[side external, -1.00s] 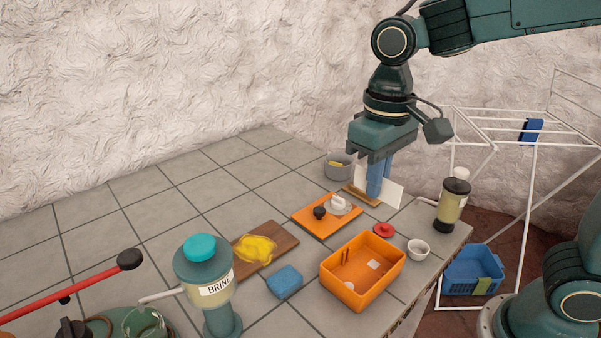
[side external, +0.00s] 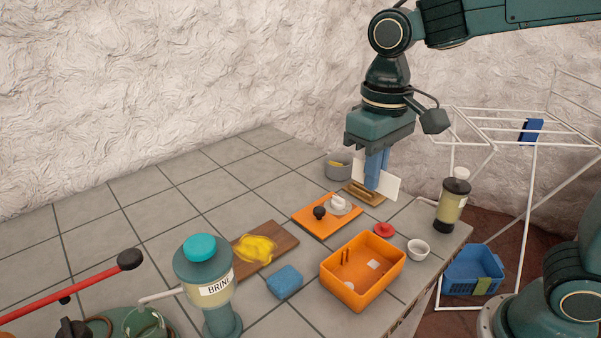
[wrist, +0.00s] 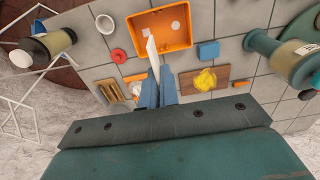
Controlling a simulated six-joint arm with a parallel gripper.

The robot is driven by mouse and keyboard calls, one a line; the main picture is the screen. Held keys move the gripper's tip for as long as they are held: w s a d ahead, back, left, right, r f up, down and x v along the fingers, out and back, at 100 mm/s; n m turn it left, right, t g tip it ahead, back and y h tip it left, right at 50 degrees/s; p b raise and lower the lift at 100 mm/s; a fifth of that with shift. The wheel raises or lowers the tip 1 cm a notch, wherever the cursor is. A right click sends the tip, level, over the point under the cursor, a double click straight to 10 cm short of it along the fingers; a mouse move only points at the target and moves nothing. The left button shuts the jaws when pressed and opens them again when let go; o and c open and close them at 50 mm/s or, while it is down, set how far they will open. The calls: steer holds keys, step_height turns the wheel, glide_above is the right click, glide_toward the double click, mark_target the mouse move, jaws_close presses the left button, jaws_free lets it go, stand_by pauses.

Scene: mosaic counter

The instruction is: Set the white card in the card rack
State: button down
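My gripper (side external: 377,186) is shut on the white card (side external: 393,187), with blue fingers pointing down. The card stands upright between the fingertips and sticks out on both sides of them. In the wrist view the card (wrist: 152,50) extends beyond the fingers. The wooden card rack (side external: 359,195) lies on the tiled counter, partly hidden behind the card and fingers in the side view. In the wrist view the rack (wrist: 110,92) is left of the fingers, and the card is not over it in that picture. The card appears raised above the counter.
An orange board (side external: 312,229) with a black knob and a white item lies beside the rack.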

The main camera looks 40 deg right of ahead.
steer(key=w+d+f, duration=0.5)
steer(key=w+d, duration=0.3)
steer(key=d, duration=0.2)
steer(key=w+d+f, duration=0.5)
steer(key=w+d, duration=0.2)
steer(key=d, duration=0.3)
steer(key=shift+w+d+f, duration=0.25)
steer(key=shift+w+f, duration=0.1)
steer(key=shift+f, duration=0.15)
steer(key=shift+f, duration=3.35)
steer(key=shift+f, duration=0.35)
